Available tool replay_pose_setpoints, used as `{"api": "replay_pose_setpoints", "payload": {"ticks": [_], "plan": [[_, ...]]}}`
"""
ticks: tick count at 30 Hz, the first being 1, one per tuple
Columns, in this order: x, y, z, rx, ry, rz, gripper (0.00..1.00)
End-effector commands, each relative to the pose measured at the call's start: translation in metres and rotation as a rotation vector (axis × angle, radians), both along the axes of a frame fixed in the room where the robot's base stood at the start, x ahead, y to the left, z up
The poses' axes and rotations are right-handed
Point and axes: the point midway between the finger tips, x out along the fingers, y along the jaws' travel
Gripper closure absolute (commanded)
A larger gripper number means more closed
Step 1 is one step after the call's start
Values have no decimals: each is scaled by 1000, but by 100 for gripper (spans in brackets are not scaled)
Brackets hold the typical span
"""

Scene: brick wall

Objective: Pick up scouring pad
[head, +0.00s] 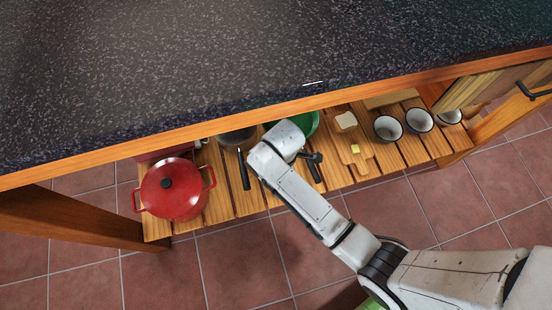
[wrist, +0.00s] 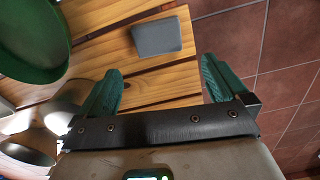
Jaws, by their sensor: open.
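A flat grey rectangular pad, which looks like the scouring pad (wrist: 156,37), lies on the slatted wooden shelf in the wrist view. It is ahead of my gripper (wrist: 160,69), roughly between the lines of its two green fingers. The fingers are spread apart with only shelf boards showing between them, and they do not touch the pad. In the head view my arm reaches over the lower shelf, and I cannot make out the pad there.
A green bowl (wrist: 30,38) stands left of the pad. A red pot (head: 172,190) is at the shelf's left end. The dark countertop (head: 250,70) overhangs the shelf.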

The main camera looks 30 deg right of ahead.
Motion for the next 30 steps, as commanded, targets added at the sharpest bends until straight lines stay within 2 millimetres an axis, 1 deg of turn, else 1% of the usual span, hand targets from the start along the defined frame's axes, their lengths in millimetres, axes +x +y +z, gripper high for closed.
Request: {"api": "replay_pose_setpoints", "payload": {"ticks": [4, 10, 12, 17, 20, 27, 30], "plan": [[2, 2, -16, -1, 5, 22, 0], [2, 1, -47, -1, 4, 19, 0], [2, 1, -54, -1, 4, 19, 0], [2, 1, -60, 0, 2, 18, 0], [1, 0, -68, -1, 4, 18, 0], [-1, -1, -103, -1, 4, 18, 0], [0, -1, -110, 0, 2, 18, 0]]}}
